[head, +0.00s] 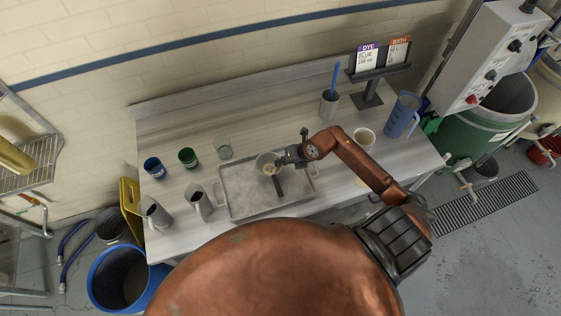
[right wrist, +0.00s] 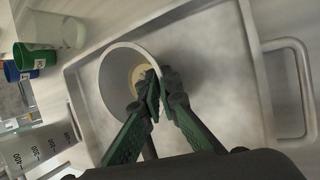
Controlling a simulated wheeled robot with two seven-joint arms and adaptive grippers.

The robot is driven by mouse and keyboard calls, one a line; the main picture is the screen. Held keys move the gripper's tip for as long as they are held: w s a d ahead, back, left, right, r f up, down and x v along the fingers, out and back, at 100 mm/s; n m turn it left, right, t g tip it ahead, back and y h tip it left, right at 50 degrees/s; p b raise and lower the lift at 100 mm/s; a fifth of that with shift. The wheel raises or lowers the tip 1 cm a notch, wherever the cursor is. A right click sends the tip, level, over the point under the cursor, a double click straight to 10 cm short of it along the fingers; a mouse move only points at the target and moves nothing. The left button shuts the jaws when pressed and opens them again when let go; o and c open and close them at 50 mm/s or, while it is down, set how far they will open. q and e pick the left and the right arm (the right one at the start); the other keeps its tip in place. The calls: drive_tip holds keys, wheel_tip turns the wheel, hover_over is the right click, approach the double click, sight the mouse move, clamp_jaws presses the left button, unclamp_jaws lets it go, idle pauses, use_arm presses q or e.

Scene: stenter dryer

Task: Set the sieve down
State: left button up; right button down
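The sieve (head: 265,161) is a small grey round bowl with a beige patch inside and a dark handle. It is over the middle of a shallow steel tray (head: 236,207); I cannot tell whether it touches the tray. My right gripper (head: 280,161) reaches it from the right. In the right wrist view, the green fingers of the right gripper (right wrist: 154,92) close together at the rim of the sieve (right wrist: 112,88) and hide part of it. The tray (right wrist: 262,58) lies behind it there. My left gripper is not in view.
Left of the tray stand two grey jugs (head: 199,202), a blue cup (head: 153,167), a green cup (head: 188,157) and a clear glass (head: 224,148). Behind right are a pale bowl (head: 364,136), a blue jug (head: 401,116) and a sign stand (head: 367,97). The tray's left part is clear.

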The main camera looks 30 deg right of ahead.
drive_tip(key=c, duration=2.2)
unclamp_jaws()
drive_tip(key=shift+o, duration=0.2)
drive_tip(key=b+v, duration=0.1)
drive_tip(key=v, duration=1.1)
drive_tip(key=shift+b, duration=0.4)
